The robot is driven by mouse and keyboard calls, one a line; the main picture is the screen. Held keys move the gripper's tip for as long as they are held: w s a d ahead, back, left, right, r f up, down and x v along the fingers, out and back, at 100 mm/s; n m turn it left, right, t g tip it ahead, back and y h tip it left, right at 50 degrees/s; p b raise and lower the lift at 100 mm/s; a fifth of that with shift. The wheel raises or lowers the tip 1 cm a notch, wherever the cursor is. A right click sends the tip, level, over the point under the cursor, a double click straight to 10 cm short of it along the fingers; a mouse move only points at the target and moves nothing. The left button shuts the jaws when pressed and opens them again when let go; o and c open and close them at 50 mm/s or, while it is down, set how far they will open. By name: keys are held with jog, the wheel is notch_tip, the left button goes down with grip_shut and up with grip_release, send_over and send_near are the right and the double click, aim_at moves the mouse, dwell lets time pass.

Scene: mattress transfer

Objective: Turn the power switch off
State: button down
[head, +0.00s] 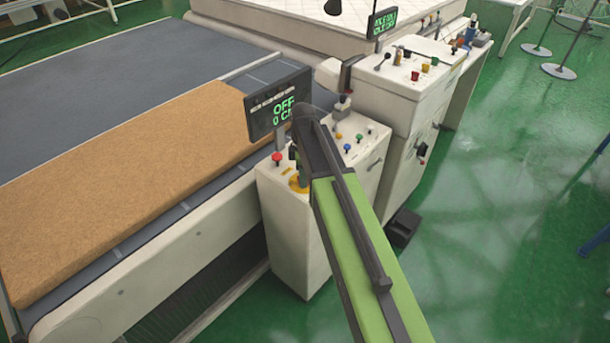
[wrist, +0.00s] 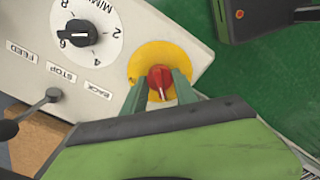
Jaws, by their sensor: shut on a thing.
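The power switch is a red rotary knob (wrist: 160,82) on a yellow round plate (wrist: 143,60), at the edge of a white control panel (wrist: 115,20). In the wrist view my gripper (wrist: 160,88) has its two green fingers on either side of the red knob, closed on it. In the head view my arm reaches over the white control box (head: 290,240) and hides the knob; part of the yellow plate (head: 298,185) shows. The display (head: 279,104) above the box reads "OFF" and "0 C" in green, its end hidden by my arm.
A black dial (wrist: 79,33) and labels FEED, STOP and BACK are on the panel, with a lever (wrist: 52,95) near them. A brown mattress slab (head: 130,170) lies on the conveyor to the left. A taller control cabinet (head: 395,90) stands behind. Green floor (head: 500,200) is open at right.

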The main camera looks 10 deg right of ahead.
jog(key=shift+w+d, duration=0.1)
jog(key=shift+d, duration=0.05)
jog(key=c, duration=1)
grip_release()
jog(key=shift+o, duration=0.2)
notch_tip(320, 180, up, 17)
jog(key=p, duration=1.7)
jog(key=shift+r, duration=0.2)
jog(key=shift+f, duration=0.1)
